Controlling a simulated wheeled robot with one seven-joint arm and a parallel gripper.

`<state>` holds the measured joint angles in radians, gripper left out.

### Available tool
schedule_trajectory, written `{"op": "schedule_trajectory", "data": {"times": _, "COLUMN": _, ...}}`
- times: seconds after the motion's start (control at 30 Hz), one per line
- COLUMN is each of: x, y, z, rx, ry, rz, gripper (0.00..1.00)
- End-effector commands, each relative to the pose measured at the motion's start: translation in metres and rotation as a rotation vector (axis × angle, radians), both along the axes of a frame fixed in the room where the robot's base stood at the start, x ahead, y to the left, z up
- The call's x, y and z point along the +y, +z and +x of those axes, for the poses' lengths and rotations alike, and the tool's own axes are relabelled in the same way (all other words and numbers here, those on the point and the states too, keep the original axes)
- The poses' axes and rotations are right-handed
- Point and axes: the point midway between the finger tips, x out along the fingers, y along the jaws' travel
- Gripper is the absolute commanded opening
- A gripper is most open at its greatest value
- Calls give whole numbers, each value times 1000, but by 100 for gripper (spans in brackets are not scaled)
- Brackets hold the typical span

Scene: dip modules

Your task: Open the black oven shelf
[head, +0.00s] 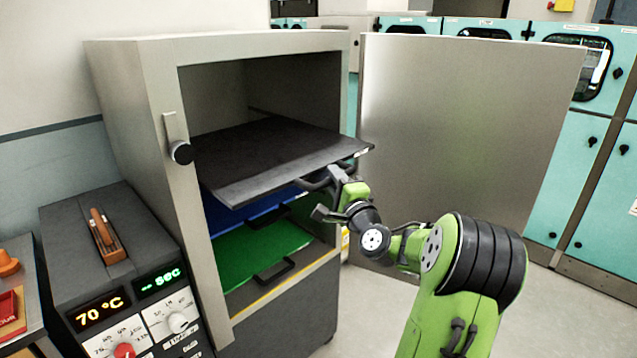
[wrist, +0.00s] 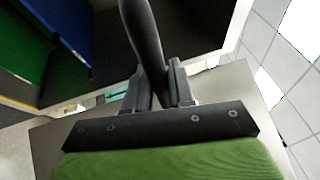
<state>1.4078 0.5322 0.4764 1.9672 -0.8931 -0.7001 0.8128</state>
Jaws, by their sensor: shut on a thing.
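The black oven shelf (head: 270,155) is the top shelf in the grey oven (head: 165,90). It is pulled partly forward, with its front edge sticking out past the oven opening. My gripper (head: 335,190) is at the front edge of this shelf, at its handle. In the wrist view my gripper (wrist: 152,88) is shut on the dark bar of the handle (wrist: 143,40). The fingertips are small and partly hidden in the head view. The oven door (head: 465,140) stands wide open on the right.
A blue shelf (head: 245,217) and a green shelf (head: 255,252) with a dark handle (head: 273,271) lie below the black one. A control unit (head: 120,270) reading 70 °C stands at the left. Teal cabinets (head: 590,190) line the back right. Floor (head: 560,310) is clear at the right.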

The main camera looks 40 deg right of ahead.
Motion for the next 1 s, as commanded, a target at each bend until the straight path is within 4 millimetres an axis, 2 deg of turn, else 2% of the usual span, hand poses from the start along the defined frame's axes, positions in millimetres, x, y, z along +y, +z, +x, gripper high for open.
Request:
{"op": "schedule_trajectory", "data": {"times": 0.1, "x": -2, "y": -5, "z": -29, "rx": 2, "ry": -6, "rz": -2, "gripper": 0}}
{"op": "schedule_trajectory", "data": {"times": 0.3, "x": -2, "y": -4, "z": -60, "rx": 4, "ry": -3, "rz": -1, "gripper": 0}}
{"op": "schedule_trajectory", "data": {"times": 0.5, "x": -2, "y": -2, "z": -73, "rx": 4, "ry": 0, "rz": 1, "gripper": 0}}
{"op": "schedule_trajectory", "data": {"times": 0.87, "x": -2, "y": -2, "z": -74, "rx": 4, "ry": 3, "rz": 2, "gripper": 0}}
{"op": "schedule_trajectory", "data": {"times": 0.9, "x": -2, "y": -2, "z": -74, "rx": 4, "ry": 3, "rz": 2, "gripper": 26}}
{"op": "schedule_trajectory", "data": {"times": 1.0, "x": -2, "y": -2, "z": -74, "rx": 4, "ry": 2, "rz": 1, "gripper": 42}}
